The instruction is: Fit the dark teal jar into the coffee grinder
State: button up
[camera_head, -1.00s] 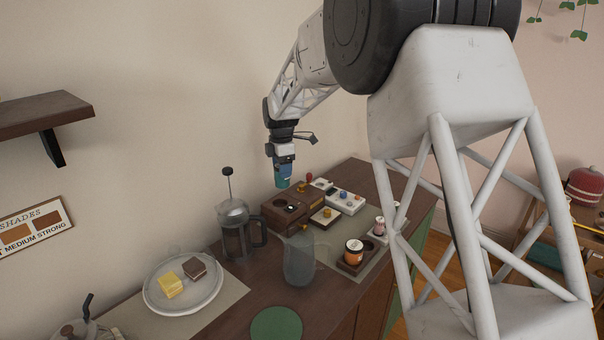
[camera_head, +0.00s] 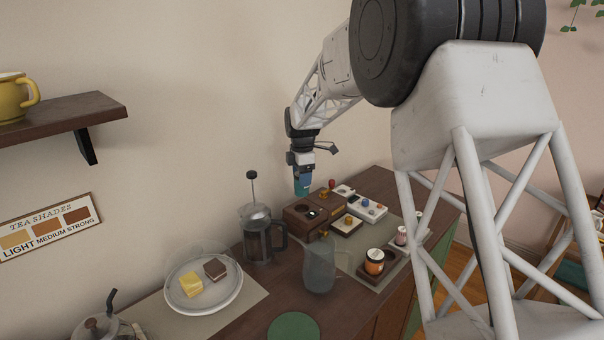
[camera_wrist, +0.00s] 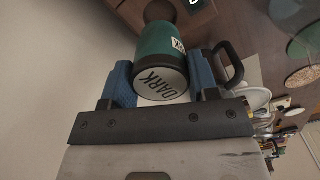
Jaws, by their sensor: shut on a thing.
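The dark teal jar (camera_wrist: 158,45) is between the blue fingers of my gripper (camera_wrist: 160,78) in the wrist view, with its pale end marked DARK facing the camera. In the head view my gripper (camera_head: 301,176) points down, shut on the jar (camera_head: 301,189), whose lower part shows below the fingers. The jar hangs above the back left part of a brown wooden box, which looks like the coffee grinder (camera_head: 297,222). A dark round opening shows in its top. The jar appears clear of the opening; the exact gap is hard to tell.
A French press (camera_head: 258,238) stands close to the left of the box. A clear pitcher (camera_head: 320,268) stands in front. A white block with coloured knobs (camera_head: 366,208) and an orange-labelled jar (camera_head: 375,262) are to the right. A plate with cakes (camera_head: 232,298) is at left.

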aim_at(302, 194)
jog(key=shift+f, duration=2.35)
jog(key=shift+f, duration=1.35)
jog(key=o, duration=1.1)
jog(key=shift+r, duration=0.1)
jog(key=shift+r, duration=3.65)
jog(key=shift+s, duration=0.1)
